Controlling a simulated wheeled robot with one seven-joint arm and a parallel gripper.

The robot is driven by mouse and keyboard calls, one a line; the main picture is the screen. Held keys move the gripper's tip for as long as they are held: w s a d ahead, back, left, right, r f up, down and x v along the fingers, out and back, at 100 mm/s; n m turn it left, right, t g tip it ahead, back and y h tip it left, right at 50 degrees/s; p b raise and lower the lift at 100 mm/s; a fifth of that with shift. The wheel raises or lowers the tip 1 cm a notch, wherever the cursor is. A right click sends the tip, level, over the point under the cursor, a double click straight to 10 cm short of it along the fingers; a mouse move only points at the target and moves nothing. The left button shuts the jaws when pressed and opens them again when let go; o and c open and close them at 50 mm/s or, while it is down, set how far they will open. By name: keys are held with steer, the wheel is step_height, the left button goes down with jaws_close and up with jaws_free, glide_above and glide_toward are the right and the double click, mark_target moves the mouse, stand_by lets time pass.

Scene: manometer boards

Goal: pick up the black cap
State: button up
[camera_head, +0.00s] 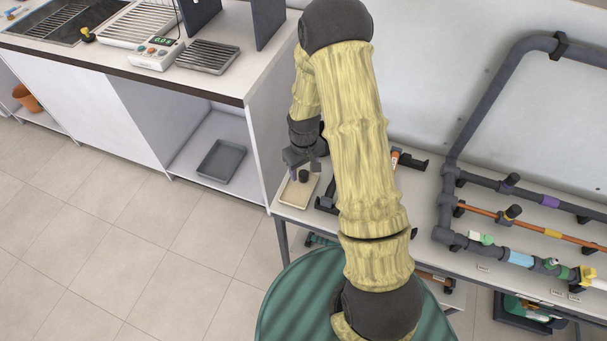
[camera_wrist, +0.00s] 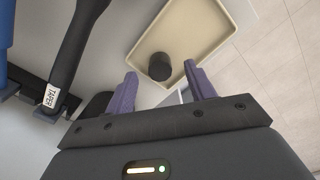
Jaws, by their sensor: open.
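The black cap (camera_wrist: 160,66) is a short dark cylinder in a shallow beige tray (camera_wrist: 212,22). In the head view the cap (camera_head: 303,175) shows small in the tray (camera_head: 290,199), at the left end of the bench. My gripper (camera_wrist: 158,92) has two purple fingers, spread apart and empty. In the wrist view the cap appears just beyond the fingertips, in line with the gap between them. In the head view my gripper (camera_head: 304,170) is over the tray, close to the cap. I cannot tell the exact height between them.
In the wrist view a black tool with a white label (camera_wrist: 50,97) and a blue item (camera_wrist: 5,35) lie left of the tray. Pipes (camera_head: 475,242) run along the bench at right. A white counter (camera_head: 205,120) stands at left.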

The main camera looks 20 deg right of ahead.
steer(key=shift+f, duration=0.6)
steer(key=c, duration=1)
